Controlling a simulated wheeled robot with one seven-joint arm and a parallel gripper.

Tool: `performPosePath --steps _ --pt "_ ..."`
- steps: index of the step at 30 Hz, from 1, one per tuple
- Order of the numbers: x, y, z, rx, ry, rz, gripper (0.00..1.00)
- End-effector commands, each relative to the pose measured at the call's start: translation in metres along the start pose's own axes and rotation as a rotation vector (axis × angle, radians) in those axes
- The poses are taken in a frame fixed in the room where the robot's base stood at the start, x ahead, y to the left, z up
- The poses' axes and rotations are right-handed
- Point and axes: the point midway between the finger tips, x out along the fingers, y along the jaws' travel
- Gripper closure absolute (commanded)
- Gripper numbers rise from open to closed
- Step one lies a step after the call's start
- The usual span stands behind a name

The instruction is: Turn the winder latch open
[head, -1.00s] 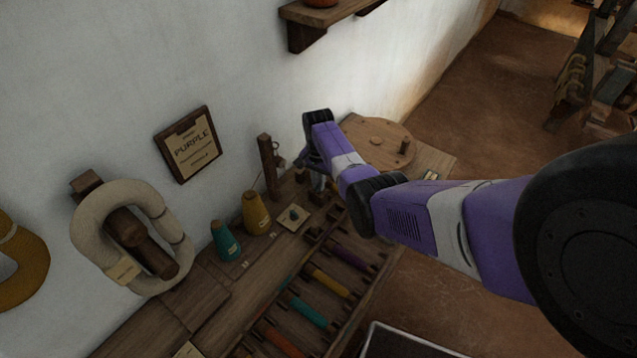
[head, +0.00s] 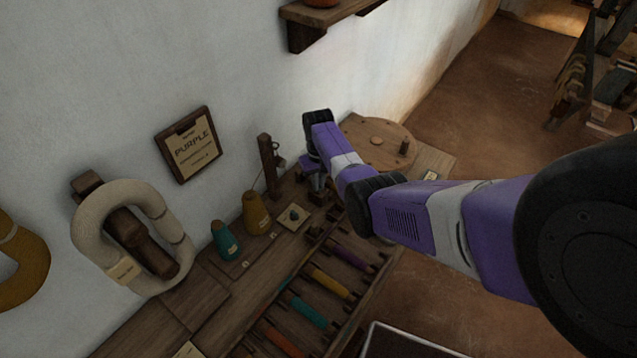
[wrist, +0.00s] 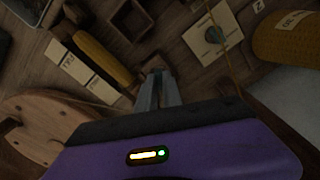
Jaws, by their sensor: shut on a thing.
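The winder's round wooden wheel (head: 372,133) with an upright peg lies at the far end of the bench. It also shows at the left of the wrist view (wrist: 40,118). My gripper (wrist: 157,78) points down at the bench beside the wheel. Its fingers are close together on a small brown piece, which I take to be the winder latch (wrist: 154,71). The fingers hide most of it, so its angle cannot be told. In the head view my gripper (head: 313,180) is small, and my arm partly covers the area around it.
A wooden post (head: 268,166) stands left of my gripper. A yellow cone (head: 256,212), a teal cone (head: 224,240) and a small card with a dark knob (head: 294,215) are close by. A rack of coloured bobbins (head: 330,283) lies in front.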

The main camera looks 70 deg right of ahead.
Motion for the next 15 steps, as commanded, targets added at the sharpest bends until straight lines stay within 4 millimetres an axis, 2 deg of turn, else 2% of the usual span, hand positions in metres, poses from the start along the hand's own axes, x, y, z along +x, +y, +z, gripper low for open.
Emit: performPosePath --steps 6,15 --pt "0.0004 -0.0002 0.0009 -0.196 -0.003 -0.001 1.00" --pt "0.0005 -0.0002 0.0009 -0.400 -0.003 0.000 1.00"
